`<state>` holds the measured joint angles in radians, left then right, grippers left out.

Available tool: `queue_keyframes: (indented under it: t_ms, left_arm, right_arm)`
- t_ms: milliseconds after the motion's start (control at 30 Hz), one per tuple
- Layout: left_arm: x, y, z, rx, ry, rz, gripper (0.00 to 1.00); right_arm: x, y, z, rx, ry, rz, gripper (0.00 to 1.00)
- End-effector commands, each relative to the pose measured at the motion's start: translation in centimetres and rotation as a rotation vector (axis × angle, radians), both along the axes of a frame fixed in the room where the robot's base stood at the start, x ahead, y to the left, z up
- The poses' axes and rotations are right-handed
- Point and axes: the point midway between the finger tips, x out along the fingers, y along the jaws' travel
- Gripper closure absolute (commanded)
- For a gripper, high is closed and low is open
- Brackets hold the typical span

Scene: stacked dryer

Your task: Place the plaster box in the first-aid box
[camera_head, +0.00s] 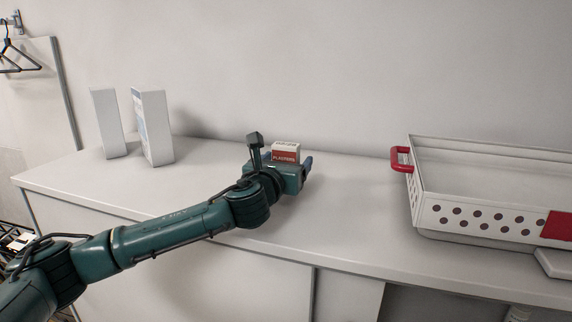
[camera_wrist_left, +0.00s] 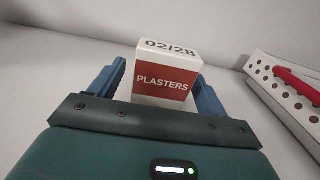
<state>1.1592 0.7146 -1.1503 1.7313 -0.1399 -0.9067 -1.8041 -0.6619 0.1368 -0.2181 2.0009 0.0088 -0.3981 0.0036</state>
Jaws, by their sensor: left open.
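The plaster box (camera_head: 286,152) is a small white and red box labelled PLASTERS, standing on the counter near the wall. In the left wrist view the plaster box (camera_wrist_left: 166,76) stands between the two blue fingers of my left gripper (camera_wrist_left: 160,85), which is open around it. A gap shows on at least the left side. In the head view my left gripper (camera_head: 290,165) is at the box, its hand partly hiding the box's lower part. My right gripper is not in view.
Two white upright boxes (camera_head: 154,127) stand on the counter at the left. The white counter (camera_head: 345,215) is clear between my left gripper and the first-aid box. The wall (camera_head: 300,70) rises close behind the plaster box. A clothes hanger (camera_head: 15,55) hangs at the far left.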

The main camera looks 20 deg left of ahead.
Motion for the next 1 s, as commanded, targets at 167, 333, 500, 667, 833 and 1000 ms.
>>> queue_keyframes:
  t_ms: [167,333,500,667,833,1000]
  left_arm:
    - [-0.03,-0.01,0.0,0.0,0.0,0.0,0.27]
    - [-0.04,0.01,0.0,0.0,0.0,0.0,0.41]
    - [-0.05,0.01,0.0,0.0,0.0,0.0,0.55]
    - [-0.05,0.02,0.0,0.0,0.0,0.0,0.68]
    - [-0.05,0.02,0.02,0.0,-0.001,0.0,0.76]
    - [-0.04,0.03,0.65,-0.001,-0.003,0.001,0.76]
  right_arm:
    - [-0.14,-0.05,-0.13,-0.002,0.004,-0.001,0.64]
    - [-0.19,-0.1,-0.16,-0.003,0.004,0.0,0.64]
    - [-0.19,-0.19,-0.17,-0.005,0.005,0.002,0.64]
    - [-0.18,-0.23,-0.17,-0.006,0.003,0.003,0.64]
    - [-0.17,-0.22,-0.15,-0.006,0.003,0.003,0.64]
    - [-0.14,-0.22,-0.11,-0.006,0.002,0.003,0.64]
